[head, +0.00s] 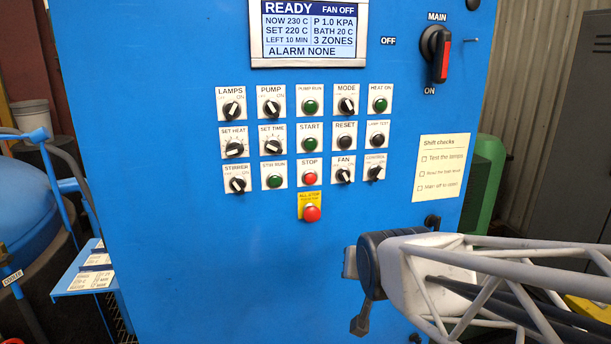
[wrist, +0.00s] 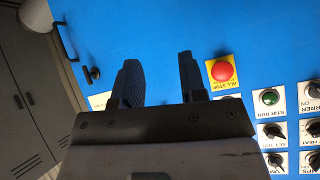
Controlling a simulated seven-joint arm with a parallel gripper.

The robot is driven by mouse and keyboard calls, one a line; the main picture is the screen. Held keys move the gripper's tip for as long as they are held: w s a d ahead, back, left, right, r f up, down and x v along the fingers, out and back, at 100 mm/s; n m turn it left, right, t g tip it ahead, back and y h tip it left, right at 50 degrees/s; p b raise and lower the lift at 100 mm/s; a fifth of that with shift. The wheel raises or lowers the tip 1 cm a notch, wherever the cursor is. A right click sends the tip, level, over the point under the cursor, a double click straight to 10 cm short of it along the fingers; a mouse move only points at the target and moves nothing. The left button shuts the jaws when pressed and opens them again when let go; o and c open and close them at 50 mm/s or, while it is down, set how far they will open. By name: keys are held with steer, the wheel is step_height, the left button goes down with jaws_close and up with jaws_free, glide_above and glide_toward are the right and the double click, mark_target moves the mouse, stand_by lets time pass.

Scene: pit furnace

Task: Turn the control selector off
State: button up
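The control selector (head: 375,173) is a small black knob with a pale pointer on a white plate, at the right end of the lowest selector row in the head view. Its pointer seems to lean to the upper right, toward ON, but it is small. My gripper (head: 354,293) is below the selector, apart from it, in front of the lower part of the blue panel. In the wrist view my gripper (wrist: 159,75) shows two dark fingers spread apart with only blue panel between them. The control selector is not visible in the wrist view; the gripper body covers that area.
The fan selector (head: 343,175) is just left of the control selector, with the red stop button (head: 309,178) beyond it. The red all-stop button (head: 312,213) protrudes lower left. A yellow note (head: 440,166) is to the right. The main switch (head: 436,54) is at upper right.

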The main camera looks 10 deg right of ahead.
steer(key=w+d+r+m+t+h, duration=0.1)
steer(key=w+d+r+m+t, duration=0.1)
steer(key=w+d+r+t, duration=0.25)
steer(key=m+t+h, duration=0.2)
steer(key=m+t, duration=0.1)
steer(key=t, duration=0.4)
glide_toward(379, 176)
steer(key=shift+x, duration=0.8)
steer(key=shift+w, duration=0.1)
steer(key=shift+x, duration=3.8)
jaws_close()
